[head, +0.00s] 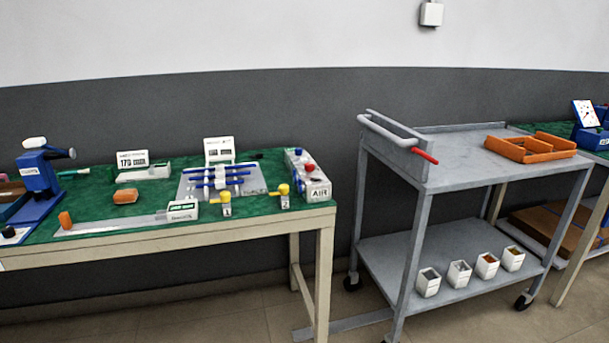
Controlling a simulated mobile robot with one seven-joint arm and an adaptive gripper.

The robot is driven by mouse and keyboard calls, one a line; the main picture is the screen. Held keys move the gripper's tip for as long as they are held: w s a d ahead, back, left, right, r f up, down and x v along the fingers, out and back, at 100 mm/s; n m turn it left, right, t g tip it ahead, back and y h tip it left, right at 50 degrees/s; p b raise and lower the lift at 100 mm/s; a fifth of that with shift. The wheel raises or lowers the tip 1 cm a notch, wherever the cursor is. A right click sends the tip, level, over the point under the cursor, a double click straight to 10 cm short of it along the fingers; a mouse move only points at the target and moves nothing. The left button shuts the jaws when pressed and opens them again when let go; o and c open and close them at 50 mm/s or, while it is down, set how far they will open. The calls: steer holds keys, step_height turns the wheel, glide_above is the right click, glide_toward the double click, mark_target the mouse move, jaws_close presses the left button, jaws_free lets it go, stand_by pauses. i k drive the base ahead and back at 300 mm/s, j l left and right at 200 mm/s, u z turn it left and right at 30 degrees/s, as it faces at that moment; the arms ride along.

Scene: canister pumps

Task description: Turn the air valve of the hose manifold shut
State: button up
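A white box marked AIR (318,190) stands at the right end of the green-topped table (140,206); it looks like the hose manifold. Whether either knob is turned open or shut is too small to tell. My gripper is not in view, and nothing touches the box.
Two small yellow-topped pieces (283,190) stand just left of the box. A rack of blue tubes (218,178) lies further left. A grey cart (450,174) with an orange tray (530,147) stands to the right, across a floor gap.

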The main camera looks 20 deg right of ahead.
mark_target(310, 166)
steer(key=i+l+z, duration=0.25)
steer(key=i+l, duration=0.3)
steer(key=i+l+z, duration=0.3)
steer(key=i+l, duration=0.15)
steer(key=i, duration=0.15)
